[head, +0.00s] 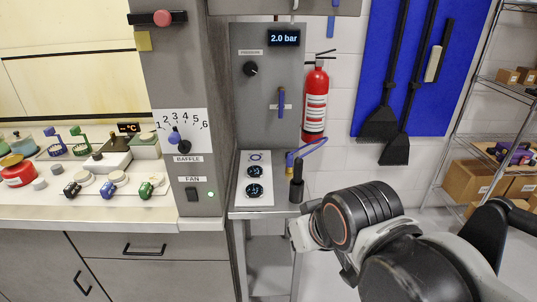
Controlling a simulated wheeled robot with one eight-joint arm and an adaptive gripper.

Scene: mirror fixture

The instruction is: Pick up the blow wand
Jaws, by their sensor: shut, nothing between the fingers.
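What looks like the blow wand (298,168) stands upright at the right edge of the small grey stand. It has a dark stem, and a curved blue hose (312,146) shows at its top. A black cylinder (296,191) surrounds or forms its lower part; I cannot tell which. My gripper (301,234) is just below and in front of it, near the stand's right edge. It is shut and empty, apart from the wand as far as I can see. My dark wrist hides much of the gripper.
The stand (237,213) carries a white panel with dials (256,165). A grey panel (261,120) with a pressure display rises behind. A red fire extinguisher (316,105) hangs on the wall. A bench with knobs (120,212) is left; a wire shelf (462,143) is right.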

